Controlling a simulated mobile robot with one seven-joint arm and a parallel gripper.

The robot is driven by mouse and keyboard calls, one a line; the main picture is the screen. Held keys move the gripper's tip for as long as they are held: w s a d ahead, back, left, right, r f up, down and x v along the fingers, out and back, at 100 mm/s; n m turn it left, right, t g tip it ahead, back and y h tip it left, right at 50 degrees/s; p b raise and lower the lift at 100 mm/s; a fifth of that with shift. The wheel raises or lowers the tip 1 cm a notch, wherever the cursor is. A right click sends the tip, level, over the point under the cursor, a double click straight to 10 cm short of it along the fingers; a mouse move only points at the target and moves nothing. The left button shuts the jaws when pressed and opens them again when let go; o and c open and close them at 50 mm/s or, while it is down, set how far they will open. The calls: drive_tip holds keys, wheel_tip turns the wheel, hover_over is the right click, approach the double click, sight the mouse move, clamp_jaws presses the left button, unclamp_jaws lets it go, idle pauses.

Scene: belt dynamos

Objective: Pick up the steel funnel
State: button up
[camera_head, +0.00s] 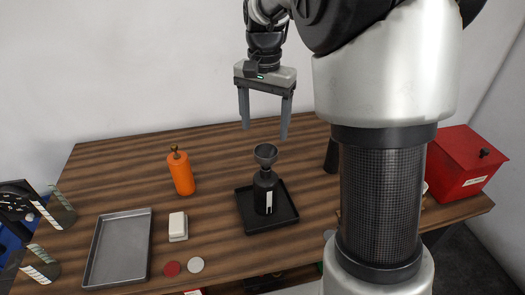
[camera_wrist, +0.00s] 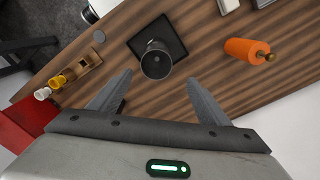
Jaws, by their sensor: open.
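The steel funnel (camera_head: 265,153) sits in the mouth of a dark bottle (camera_head: 264,192) with a pale label. The bottle stands upright on a black square tray (camera_head: 285,214) on the table. In the wrist view the funnel (camera_wrist: 156,60) is seen from above, over the black tray (camera_wrist: 172,34), beyond the fingertips. My gripper (camera_head: 264,131) is open and empty, pointing down above the funnel and apart from it. In the wrist view its two fingers (camera_wrist: 164,88) are spread wide, with bare table between them.
An orange bottle (camera_head: 181,174) stands left of the funnel. A grey metal tray (camera_head: 118,250), a white block (camera_head: 178,226), and red and white discs (camera_head: 172,268) lie at front left. A red box (camera_head: 464,165) is at the right. Bare table surrounds the black tray.

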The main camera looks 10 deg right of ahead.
sight(265, 149)
wheel_tip(265, 149, down, 7)
drive_tip(key=shift+s+d+f+p, duration=0.1)
drive_tip(key=shift+s+f, duration=0.05)
drive_tip(key=shift+f, duration=0.75)
drive_tip(key=shift+s+d+f+p, duration=0.1)
drive_tip(key=shift+f, duration=0.8)
drive_tip(key=shift+s+d+f+p, duration=0.1)
drive_tip(key=shift+s+f, duration=0.05)
drive_tip(key=shift+f, duration=0.75)
drive_tip(key=shift+c, duration=0.5)
drive_tip(key=c, duration=1.4)
drive_tip(key=shift+o, duration=0.2)
wheel_tip(265, 149, up, 10)
drive_tip(key=shift+a+r, duration=0.1)
